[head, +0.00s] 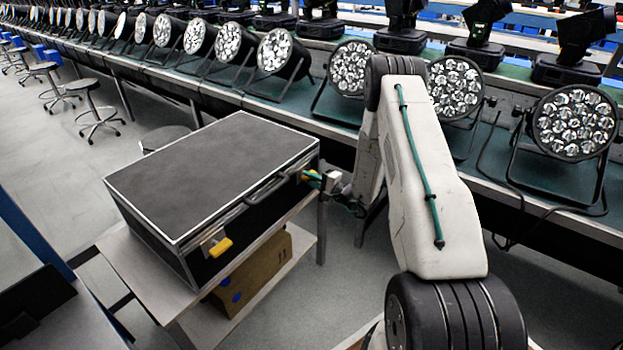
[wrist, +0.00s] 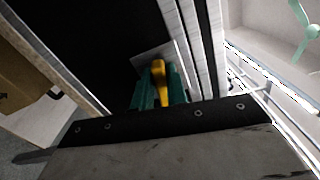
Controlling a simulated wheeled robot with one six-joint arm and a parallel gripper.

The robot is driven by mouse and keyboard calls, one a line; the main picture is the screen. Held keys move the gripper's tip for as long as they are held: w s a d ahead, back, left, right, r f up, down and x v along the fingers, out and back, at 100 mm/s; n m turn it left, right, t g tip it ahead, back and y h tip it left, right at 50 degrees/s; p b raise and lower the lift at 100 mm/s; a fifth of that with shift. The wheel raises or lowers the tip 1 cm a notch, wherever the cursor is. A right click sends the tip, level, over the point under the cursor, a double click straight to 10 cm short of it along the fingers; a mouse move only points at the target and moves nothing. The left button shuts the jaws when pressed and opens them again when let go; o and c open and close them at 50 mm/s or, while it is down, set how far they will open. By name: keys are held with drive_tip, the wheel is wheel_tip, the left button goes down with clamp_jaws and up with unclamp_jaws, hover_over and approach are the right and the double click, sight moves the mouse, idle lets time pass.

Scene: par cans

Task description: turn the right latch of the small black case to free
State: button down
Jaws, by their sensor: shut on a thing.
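The small black case (head: 210,165) lies closed on a light stand, with metal edging and a handle (head: 267,188) on its front side. Its left latch has a yellow lever (head: 220,247) on a metal plate. My gripper (head: 311,177) is at the right end of the same side, at the right latch. In the wrist view, the green fingers of my gripper (wrist: 160,90) are shut on the yellow lever of the right latch (wrist: 159,68), in front of its metal plate (wrist: 150,55). The fingers hide part of the lever.
The stand (head: 135,262) has a lower shelf with a brown box (head: 250,272). A long bench with several par cans (head: 350,68) runs close behind the case and my arm. Stools (head: 98,115) stand at the left.

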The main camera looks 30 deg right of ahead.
drive_tip(key=shift+f+n, duration=0.15)
drive_tip(key=shift+n, duration=0.75)
drive_tip(key=c, duration=1.4)
unclamp_jaws()
drive_tip(key=v, duration=0.8)
drive_tip(key=shift+w, duration=0.1)
